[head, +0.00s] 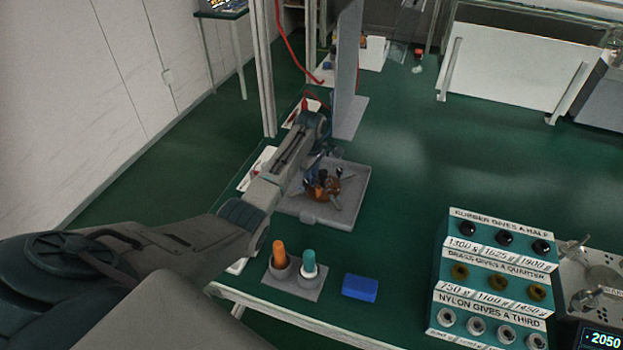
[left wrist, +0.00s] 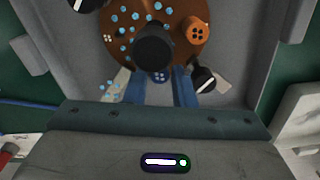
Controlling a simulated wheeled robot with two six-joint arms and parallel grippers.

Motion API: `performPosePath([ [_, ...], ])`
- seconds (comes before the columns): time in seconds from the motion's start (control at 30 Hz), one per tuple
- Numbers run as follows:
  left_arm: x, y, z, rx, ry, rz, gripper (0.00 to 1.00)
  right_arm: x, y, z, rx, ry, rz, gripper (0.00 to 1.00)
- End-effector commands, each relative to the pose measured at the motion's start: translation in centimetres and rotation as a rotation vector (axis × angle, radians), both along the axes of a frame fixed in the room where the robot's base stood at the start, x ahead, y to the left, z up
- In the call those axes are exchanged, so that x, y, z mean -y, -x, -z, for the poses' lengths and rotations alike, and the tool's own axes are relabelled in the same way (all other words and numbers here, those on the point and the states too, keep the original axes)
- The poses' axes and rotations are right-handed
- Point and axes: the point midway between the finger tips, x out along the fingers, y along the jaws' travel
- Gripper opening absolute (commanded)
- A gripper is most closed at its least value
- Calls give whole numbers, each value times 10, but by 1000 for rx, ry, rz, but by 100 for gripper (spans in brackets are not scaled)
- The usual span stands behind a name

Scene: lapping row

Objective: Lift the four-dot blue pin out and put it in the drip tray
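The four-dot blue pin (left wrist: 158,76) sits at the near edge of a round brown plate (left wrist: 122,50), just below its black hub (left wrist: 153,45). An orange pin with four dots (left wrist: 194,36) stands on the same plate, to the right. My left gripper (left wrist: 159,84) is low over the plate, its blue fingers on either side of the blue pin, with a slight gap showing. In the head view my left gripper (head: 313,178) covers the pin. The brown plate (head: 322,188) lies in a shallow grey tray (head: 352,200); I cannot tell whether this is the drip tray. My right gripper is out of view.
Orange and teal handles stand in grey cups (head: 306,282) on a grey pad. A blue block (head: 360,287) lies to their right. A labelled teal rack (head: 440,290) stands at the right. Light-blue spots dot the plate. A grey upright panel (head: 346,75) rises behind the tray.

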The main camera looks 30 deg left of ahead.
Motion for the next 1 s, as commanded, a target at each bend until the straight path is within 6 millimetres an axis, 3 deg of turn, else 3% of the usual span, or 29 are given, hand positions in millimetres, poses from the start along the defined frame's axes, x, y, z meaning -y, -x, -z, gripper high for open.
performPosePath([
  [0.23, 0, 0, 2, 1, 0, 0, 23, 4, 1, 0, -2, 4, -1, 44],
  [0.37, 0, 0, 2, 1, 0, 0, 0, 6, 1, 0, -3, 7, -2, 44],
  [0.67, 0, 0, 0, 2, 0, 0, 0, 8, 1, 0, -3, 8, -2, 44],
  [0.77, 0, -1, -10, 3, 0, 0, 0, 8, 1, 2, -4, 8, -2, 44],
  [1.0, -1, -2, -57, 7, -1, 0, 0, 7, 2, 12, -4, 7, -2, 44],
])
